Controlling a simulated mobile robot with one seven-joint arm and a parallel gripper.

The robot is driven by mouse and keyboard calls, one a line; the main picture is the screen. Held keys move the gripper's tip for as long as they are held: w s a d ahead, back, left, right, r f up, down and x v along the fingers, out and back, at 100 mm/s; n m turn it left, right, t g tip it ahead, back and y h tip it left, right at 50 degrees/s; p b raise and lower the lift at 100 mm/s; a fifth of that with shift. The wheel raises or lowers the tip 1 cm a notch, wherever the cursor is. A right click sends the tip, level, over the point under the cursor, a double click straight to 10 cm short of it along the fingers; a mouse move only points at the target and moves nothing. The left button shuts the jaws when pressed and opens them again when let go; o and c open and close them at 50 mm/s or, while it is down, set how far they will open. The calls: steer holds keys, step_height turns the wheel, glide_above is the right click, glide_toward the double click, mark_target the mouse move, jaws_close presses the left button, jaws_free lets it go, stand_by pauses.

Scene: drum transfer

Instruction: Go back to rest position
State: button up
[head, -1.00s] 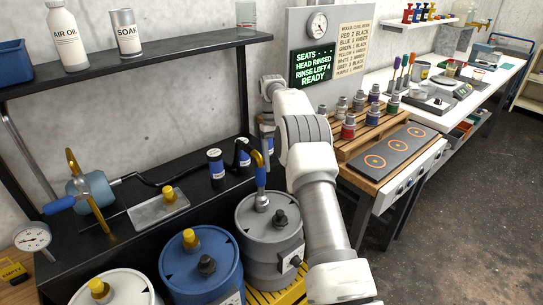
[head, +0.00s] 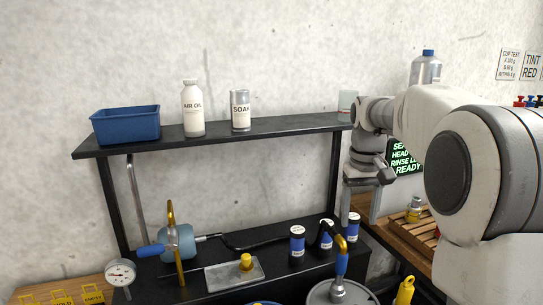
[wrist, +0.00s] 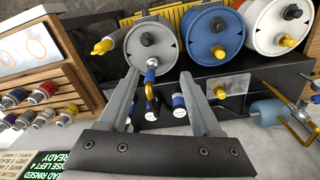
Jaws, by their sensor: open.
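My gripper (head: 360,203) is raised at the right end of the black rack in the head view, its fingers pointing down. In the wrist view my gripper (wrist: 160,92) is open, with nothing between its fingers. A grey drum (wrist: 152,58) stands beyond the fingertips, with a blue-handled hook-shaped tool (wrist: 151,76) at its near side. The same grey drum (head: 320,292) shows at the bottom edge of the head view. My arm crosses the right side of the head view and hides part of the green-lettered screen (head: 404,158).
Blue-labelled canisters (head: 297,243) stand below. A blue drum (wrist: 217,45) and white drum (wrist: 277,27) stand beside the grey one. A wooden rack (wrist: 40,70) holds small bottles.

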steer(key=s+a+r+t, duration=0.2)
steer(key=s, duration=0.5)
steer(key=s+a+r+t, duration=0.1)
steer(key=s+a+r, duration=0.1)
steer(key=s, duration=0.6)
steer(key=s+a+f+t, duration=0.1)
steer(key=s+f, duration=0.3)
steer(key=s, duration=0.7)
steer(key=shift+s+a+f+t+p, duration=0.2)
steer(key=shift+f+t+p, duration=0.2)
steer(key=shift+t, duration=0.2)
steer(key=shift+d+m, duration=0.1)
steer(key=shift+m, duration=0.2)
